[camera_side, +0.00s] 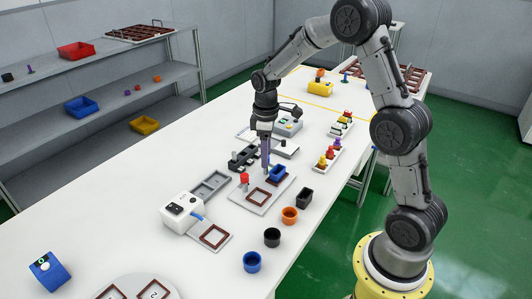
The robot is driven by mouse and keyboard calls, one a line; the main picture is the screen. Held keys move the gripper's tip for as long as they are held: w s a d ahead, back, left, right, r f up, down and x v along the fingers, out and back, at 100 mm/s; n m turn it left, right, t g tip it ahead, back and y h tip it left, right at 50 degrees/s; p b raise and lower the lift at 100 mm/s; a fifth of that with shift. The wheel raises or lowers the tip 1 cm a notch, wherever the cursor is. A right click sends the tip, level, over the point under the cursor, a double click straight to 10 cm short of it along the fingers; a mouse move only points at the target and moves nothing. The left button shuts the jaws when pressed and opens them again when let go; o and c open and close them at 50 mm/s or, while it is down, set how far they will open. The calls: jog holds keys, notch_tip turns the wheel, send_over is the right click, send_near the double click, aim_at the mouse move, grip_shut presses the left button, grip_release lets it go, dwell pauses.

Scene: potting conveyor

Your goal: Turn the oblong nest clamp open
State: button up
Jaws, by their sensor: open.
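A light grey plate (247,200) lies on the white table below my gripper. It bears a brown square frame (258,198), a blue oblong piece (278,174) at its far end and a red-topped post (244,179) at its left edge. I cannot tell which small part is the oblong nest clamp, or how it is turned. My gripper (267,171) is open and points straight down, close beside the blue oblong piece on its left. At this size I cannot tell whether the fingers touch anything.
Blue (252,263), black (272,238) and orange (290,216) round pots and a dark oblong pot (305,199) stand in front of the plate. A white device (182,213) and a grey tray (210,187) are to its left. The table's left part is mostly clear.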

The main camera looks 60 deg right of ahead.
grip_shut()
dwell(0.5)
jog(key=m, duration=0.4)
jog(key=shift+r+m, duration=0.1)
jog(key=shift+m, duration=0.2)
jog(key=m, duration=0.4)
jog(key=shift+m, duration=0.3)
jog(key=m, duration=0.4)
jog(key=shift+w+m, duration=0.1)
jog(key=shift+m, duration=2.3)
